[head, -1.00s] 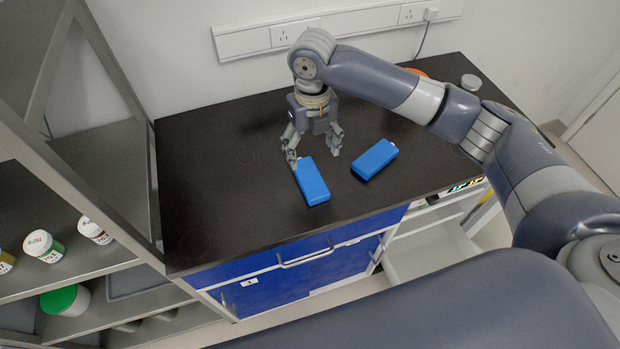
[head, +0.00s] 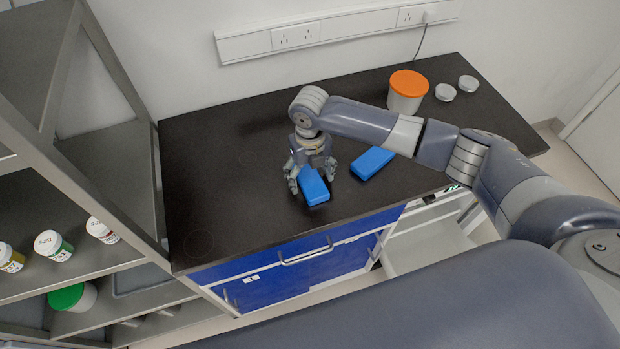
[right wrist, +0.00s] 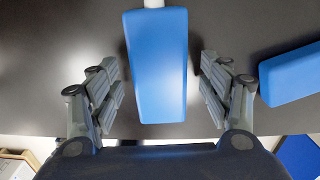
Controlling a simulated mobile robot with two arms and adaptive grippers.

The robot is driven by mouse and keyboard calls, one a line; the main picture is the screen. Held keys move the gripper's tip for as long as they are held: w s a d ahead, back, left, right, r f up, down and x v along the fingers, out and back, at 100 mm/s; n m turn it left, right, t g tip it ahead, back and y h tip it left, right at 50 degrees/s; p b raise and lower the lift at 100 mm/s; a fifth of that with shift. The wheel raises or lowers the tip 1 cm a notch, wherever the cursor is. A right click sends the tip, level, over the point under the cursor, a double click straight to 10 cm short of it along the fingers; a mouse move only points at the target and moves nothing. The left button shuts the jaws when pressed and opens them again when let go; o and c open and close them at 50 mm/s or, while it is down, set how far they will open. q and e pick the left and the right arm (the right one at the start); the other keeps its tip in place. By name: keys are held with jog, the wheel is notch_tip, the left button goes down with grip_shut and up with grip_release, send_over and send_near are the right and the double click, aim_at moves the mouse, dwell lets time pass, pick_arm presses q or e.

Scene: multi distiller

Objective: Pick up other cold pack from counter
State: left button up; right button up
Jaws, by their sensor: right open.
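A blue cold pack (head: 313,187) lies on the black counter (head: 225,205). My right gripper (head: 312,180) is open above it, with its fingers on either side of the pack. In the right wrist view this pack (right wrist: 156,65) lies between the two open fingers (right wrist: 158,85), with a gap on both sides. A second blue cold pack (head: 372,163) lies to the right on the counter, outside the fingers. It also shows at the right edge of the right wrist view (right wrist: 292,74). My left gripper is not in view.
A white tub with an orange lid (head: 407,92) and two small round containers (head: 445,92) (head: 468,84) stand at the back right. A metal shelf (head: 75,262) with several bottles stands at the left. The counter's left part is clear.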

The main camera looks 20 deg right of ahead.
jog(key=c, duration=1.3)
jog(key=shift+o, duration=0.2)
jog(key=shift+r, duration=0.15)
